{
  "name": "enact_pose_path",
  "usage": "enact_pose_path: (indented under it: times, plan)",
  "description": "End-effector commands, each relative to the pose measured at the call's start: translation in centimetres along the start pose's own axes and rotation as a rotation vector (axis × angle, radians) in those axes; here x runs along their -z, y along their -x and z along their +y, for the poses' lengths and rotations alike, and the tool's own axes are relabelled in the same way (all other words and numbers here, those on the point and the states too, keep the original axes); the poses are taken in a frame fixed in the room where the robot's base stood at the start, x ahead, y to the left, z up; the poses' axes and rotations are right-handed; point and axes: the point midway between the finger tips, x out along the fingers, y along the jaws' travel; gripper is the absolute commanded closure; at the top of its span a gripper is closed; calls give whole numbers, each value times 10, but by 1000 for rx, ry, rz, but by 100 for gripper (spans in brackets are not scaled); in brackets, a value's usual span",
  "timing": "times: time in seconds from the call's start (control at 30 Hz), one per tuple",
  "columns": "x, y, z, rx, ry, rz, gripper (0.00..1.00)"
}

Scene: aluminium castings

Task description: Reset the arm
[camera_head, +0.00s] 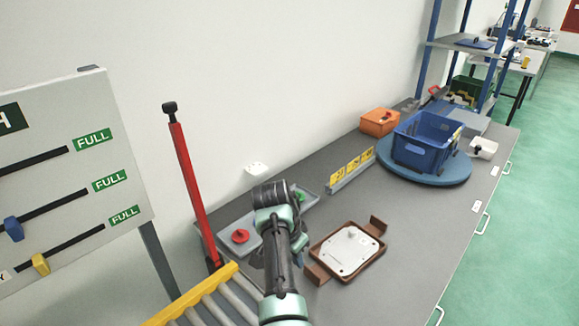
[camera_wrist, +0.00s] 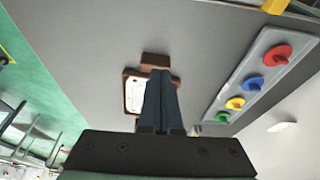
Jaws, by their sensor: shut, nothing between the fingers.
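My arm (camera_head: 277,225) reaches out over the grey workbench in the head view, bent at a dark joint. My gripper (camera_wrist: 161,74) shows in the wrist view with its two dark fingers together and nothing between them. In the head view the arm hides the fingertips. The fingers overlap a brown fixture holding a white plate (camera_wrist: 134,95) in the wrist view. I cannot tell the height between them. In the head view this white plate (camera_head: 347,251) lies in the brown fixture, right of my arm.
A grey tray (camera_wrist: 225,97) holds red, blue, yellow and green knobs; my arm partly covers it in the head view. A blue crate (camera_head: 424,142) stands on a round blue base. A red post (camera_head: 193,190) and roller conveyor (camera_head: 208,303) are at left.

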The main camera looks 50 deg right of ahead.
Motion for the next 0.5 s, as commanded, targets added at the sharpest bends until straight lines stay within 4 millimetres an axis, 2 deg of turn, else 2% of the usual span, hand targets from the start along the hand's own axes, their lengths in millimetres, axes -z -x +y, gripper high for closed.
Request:
enact_pose_path:
  times: [0.33, 0.43, 0.5]
  plan:
    - [2, 5, -2, 8, 4, 5, 100]
    - [6, 19, -18, 73, 36, 51, 100]
    - [9, 40, -40, 161, 81, 112, 100]
